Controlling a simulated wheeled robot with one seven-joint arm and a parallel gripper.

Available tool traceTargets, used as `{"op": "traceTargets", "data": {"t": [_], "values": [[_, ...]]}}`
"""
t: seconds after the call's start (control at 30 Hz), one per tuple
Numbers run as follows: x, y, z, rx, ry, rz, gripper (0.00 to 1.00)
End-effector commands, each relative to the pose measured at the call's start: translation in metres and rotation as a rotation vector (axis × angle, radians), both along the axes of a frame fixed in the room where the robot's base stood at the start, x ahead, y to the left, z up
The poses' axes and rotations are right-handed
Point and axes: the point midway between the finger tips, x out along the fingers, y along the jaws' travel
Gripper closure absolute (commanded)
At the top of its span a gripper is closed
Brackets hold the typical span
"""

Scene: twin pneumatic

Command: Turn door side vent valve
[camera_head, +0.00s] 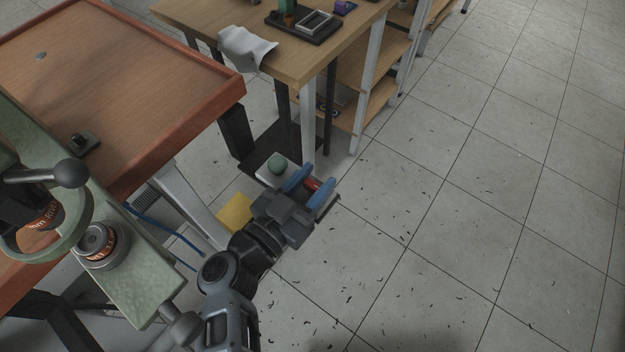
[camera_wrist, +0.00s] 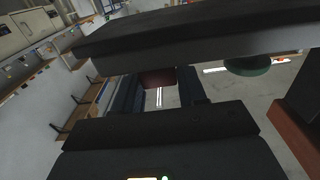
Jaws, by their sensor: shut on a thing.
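My gripper (camera_head: 311,186) has blue fingers and is shut on a small red part (camera_head: 312,184), which looks like the vent valve's handle. In the wrist view the same red part (camera_wrist: 158,78) shows dark red between the two fingers. Most of it is hidden by the fingers in the head view. A green round knob (camera_head: 276,165) stands on a pale plate just left of the fingers, apart from them. It also shows in the wrist view (camera_wrist: 247,67), under a dark bar. The valve's body and its turn angle cannot be made out.
A red-edged workbench (camera_head: 200,125) and a green press (camera_head: 140,285) lie to the left. A wooden table (camera_head: 300,66) with a grey cloth (camera_head: 246,47) stands behind. A yellow piece (camera_head: 234,213) is beside my arm. The tiled floor to the right is free apart from dark shavings.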

Motion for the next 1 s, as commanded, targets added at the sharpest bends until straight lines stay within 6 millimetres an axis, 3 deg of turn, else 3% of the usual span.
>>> {"op": "traceTargets", "data": {"t": [0.07, 0.1, 0.3, 0.63, 1.0], "values": [[0.0, 0.001, -0.002, 0.003, 0.004, 0.002, 0.9], [-0.001, 0.001, -0.003, 0.003, 0.004, 0.002, 0.58], [0.0, 0.001, -0.002, 0.002, 0.002, 0.002, 0.39], [-0.004, 0.004, -0.001, 0.002, 0.001, 0.003, 0.38], [-0.048, 0.039, -0.003, 0.003, 0.004, 0.003, 0.38]]}}
